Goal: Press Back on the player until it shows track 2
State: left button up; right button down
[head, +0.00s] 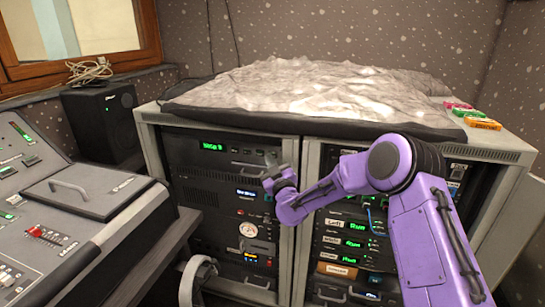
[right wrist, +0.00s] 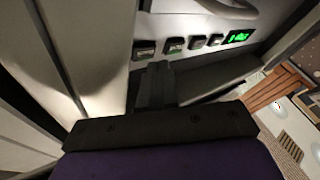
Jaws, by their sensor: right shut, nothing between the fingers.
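The player (head: 190,152) is the dark unit at the top of the left rack. Its green display (head: 212,146) is lit, but the text is too small to read surely; it seems to end in a 9. In the right wrist view the display (right wrist: 238,36) is at the right of a row of small buttons (right wrist: 174,46). My right gripper (head: 272,165) is shut and empty in front of the player's right end. In the right wrist view its fingertips (right wrist: 157,72) are just below the two leftmost buttons; I cannot tell whether they touch. My left gripper is out of view.
A pale rack post (head: 290,155) stands close to the right gripper. A second rack with green displays (head: 355,243) is at right. A mixing desk (head: 60,225) and black speaker (head: 103,115) are at left. A grey curved object (head: 190,283) is low in front.

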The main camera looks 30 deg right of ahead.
jog(key=shift+w+d, duration=0.2)
jog(key=shift+d, duration=0.1)
dwell(0.4)
jog(key=shift+w+d+r, duration=0.15)
jog(key=shift+d+r, duration=0.15)
jog(key=shift+r, duration=0.3)
dwell(0.5)
jog(key=shift+a, duration=0.15)
jog(key=shift+f, duration=0.3)
jog(key=shift+a+f, duration=0.1)
jog(key=shift+a, duration=0.05)
jog(key=s+a, duration=0.3)
jog(key=shift+s+a+f, duration=0.15)
jog(key=shift+s+a, duration=0.2)
jog(key=shift+a, duration=0.05)
